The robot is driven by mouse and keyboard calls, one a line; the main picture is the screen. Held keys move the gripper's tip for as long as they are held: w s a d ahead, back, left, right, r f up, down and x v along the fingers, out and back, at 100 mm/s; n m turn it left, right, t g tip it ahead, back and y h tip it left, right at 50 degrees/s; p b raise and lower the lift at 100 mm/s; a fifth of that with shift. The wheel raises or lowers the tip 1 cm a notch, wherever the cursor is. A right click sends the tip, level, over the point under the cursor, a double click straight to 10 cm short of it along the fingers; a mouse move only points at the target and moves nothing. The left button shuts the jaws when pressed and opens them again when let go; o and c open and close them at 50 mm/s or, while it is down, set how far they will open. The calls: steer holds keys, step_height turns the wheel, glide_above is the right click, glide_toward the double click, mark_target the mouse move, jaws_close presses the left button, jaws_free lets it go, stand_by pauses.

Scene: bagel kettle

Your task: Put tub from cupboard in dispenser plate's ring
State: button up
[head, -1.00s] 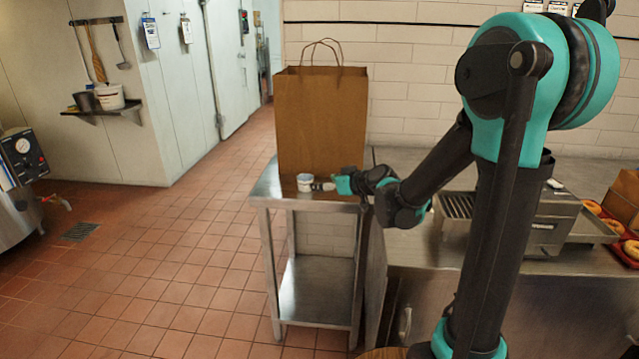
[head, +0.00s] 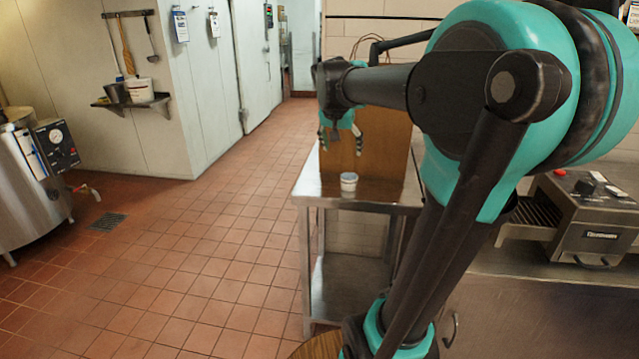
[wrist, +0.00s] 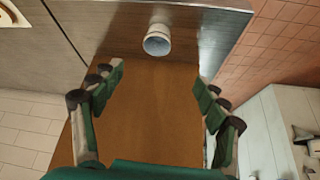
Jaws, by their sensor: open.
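A steel counter (head: 530,300) with a toaster-like machine (head: 590,215) is at the right. A wall shelf (head: 133,103) holds a metal pot and a white bucket. A steel kettle machine (head: 30,180) stands at the left. The tiled floor (head: 200,260) is clear.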

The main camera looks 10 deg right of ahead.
glide_toward(349, 176)
steer(key=f, duration=0.2)
steer(key=shift+s+f, duration=0.25)
steer(key=shift+f, duration=0.15)
steer(key=shift+d+x, duration=0.2)
steer(key=shift+x, duration=2.65)
steer(key=shift+s, duration=0.1)
steer(key=c, duration=1)
steer(key=shift+r, duration=0.15)
step_height(349, 176, up, 20)
steer(key=shift+f, duration=0.1)
